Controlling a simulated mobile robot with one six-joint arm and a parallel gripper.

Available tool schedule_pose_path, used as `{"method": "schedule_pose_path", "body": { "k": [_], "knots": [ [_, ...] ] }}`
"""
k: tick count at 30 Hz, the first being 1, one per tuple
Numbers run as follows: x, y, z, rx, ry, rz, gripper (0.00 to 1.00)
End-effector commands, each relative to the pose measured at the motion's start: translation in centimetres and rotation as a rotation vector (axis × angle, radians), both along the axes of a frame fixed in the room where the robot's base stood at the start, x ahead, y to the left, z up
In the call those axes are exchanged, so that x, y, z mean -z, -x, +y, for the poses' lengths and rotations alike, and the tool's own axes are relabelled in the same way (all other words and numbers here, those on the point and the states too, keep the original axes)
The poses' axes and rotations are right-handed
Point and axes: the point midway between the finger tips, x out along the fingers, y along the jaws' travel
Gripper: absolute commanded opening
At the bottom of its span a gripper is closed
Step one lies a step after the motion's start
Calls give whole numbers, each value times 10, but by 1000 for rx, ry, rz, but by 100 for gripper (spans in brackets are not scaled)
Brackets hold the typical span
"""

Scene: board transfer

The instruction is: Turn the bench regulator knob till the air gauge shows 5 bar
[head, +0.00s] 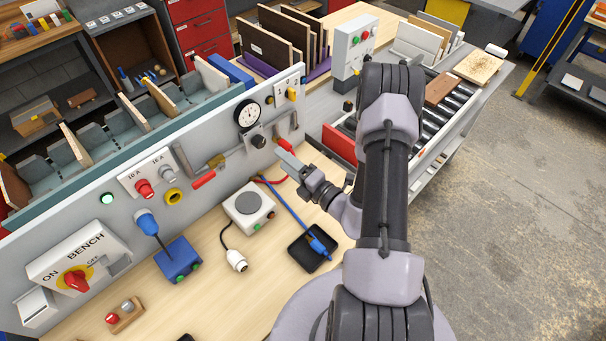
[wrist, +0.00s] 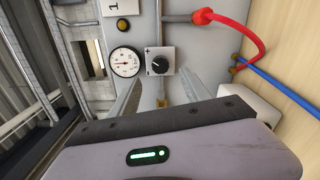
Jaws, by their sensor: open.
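The air gauge (head: 247,114) is a round white dial with a black rim on the grey bench panel. It also shows in the wrist view (wrist: 126,62); its figures are too small to read for certain. The regulator knob (head: 258,141) is a dark round knob on a square plate just below the gauge. In the wrist view the black knob (wrist: 160,66) sits on its light plate with plus and minus marks. My gripper (head: 277,152) is open, in front of the panel close to the knob. In the wrist view its fingers (wrist: 158,86) are spread towards the knob, apart from it.
Pipes with red-handled valves (head: 204,179) run beside the knob. A red hose (wrist: 245,35) arcs to the right in the wrist view. The bench top holds a white device with a grey disc (head: 249,204), a black tray (head: 311,250) and a blue box (head: 178,258).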

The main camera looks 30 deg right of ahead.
Motion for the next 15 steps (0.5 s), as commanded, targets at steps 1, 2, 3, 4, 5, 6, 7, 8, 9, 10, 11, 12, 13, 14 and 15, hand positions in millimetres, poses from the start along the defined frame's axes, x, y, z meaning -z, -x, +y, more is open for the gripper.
{"method": "schedule_pose_path", "body": {
  "k": [1,2,3,4,5,6,7,8,9,10,11,12,13,14,15],
  "knots": [
    [1,15,-6,10,-4,3,55],
    [1,24,-7,9,-4,2,55],
    [1,35,-9,8,-3,2,55],
    [1,43,-11,8,-4,2,55],
    [0,49,-12,8,-2,1,55],
    [0,57,-13,7,-2,1,55],
    [0,62,-14,4,-2,2,55],
    [0,66,-14,5,-1,1,55],
    [0,70,-15,4,0,0,55],
    [0,73,-15,3,0,-1,55],
    [0,75,-15,2,1,-1,55],
    [0,76,-15,2,1,-1,55],
    [0,77,-15,1,1,0,55],
    [0,77,-15,1,1,0,55],
    [0,77,-15,0,1,-1,55]
  ]
}}
